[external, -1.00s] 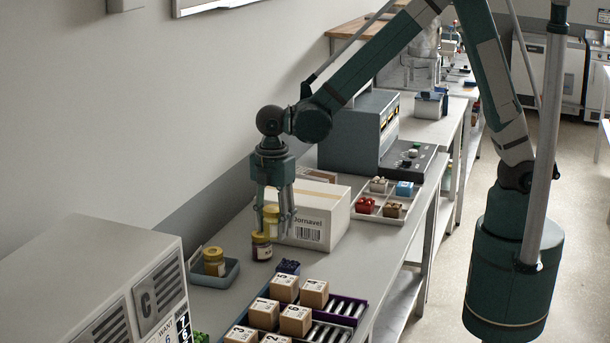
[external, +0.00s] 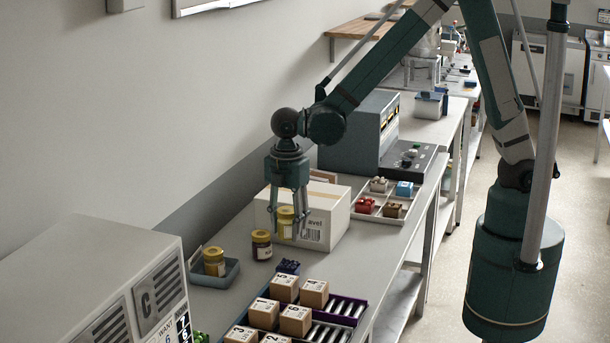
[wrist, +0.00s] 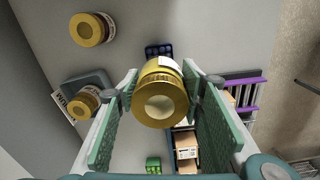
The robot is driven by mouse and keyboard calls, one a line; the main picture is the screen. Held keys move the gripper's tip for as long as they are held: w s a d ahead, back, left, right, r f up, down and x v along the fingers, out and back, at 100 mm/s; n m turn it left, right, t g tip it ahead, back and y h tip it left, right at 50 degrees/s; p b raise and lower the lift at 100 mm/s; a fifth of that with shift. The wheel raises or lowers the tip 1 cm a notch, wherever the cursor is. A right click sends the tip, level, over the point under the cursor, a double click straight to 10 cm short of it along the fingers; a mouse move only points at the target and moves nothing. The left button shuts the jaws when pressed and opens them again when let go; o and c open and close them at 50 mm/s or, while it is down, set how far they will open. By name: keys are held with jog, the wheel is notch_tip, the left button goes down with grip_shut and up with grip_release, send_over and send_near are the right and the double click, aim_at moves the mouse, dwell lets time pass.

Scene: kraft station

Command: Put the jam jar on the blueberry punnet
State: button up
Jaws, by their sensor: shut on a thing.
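My gripper (external: 287,227) is shut on a jar (external: 285,220) with a yellow lid and holds it above the table, in front of the white carton. In the wrist view this jar (wrist: 160,97) sits between the two green fingers, lid towards the camera, with a white label and a yellowish body. The blueberry punnet (external: 288,267), small and dark blue, lies on the table below; the wrist view shows it (wrist: 158,50) just beyond the held jar. A second yellow-lidded jar (external: 262,246), darker with a white label, stands on the table to the left of the punnet.
Another yellow-lidded jar (external: 214,262) stands in a grey-blue tray (external: 230,274). A purple rack (external: 352,318) with wooden cubes is in front of the punnet. The white carton (external: 337,215) stands behind, and a box-shaped machine (external: 85,285) at near left.

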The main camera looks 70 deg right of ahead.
aim_at(287, 210)
jog(key=shift+f, duration=2.2)
jog(key=shift+f, duration=2.05)
jog(key=shift+f, duration=0.2)
jog(key=o, duration=1.1)
jog(key=shift+r, duration=0.25)
jog(key=shift+r, duration=5.95)
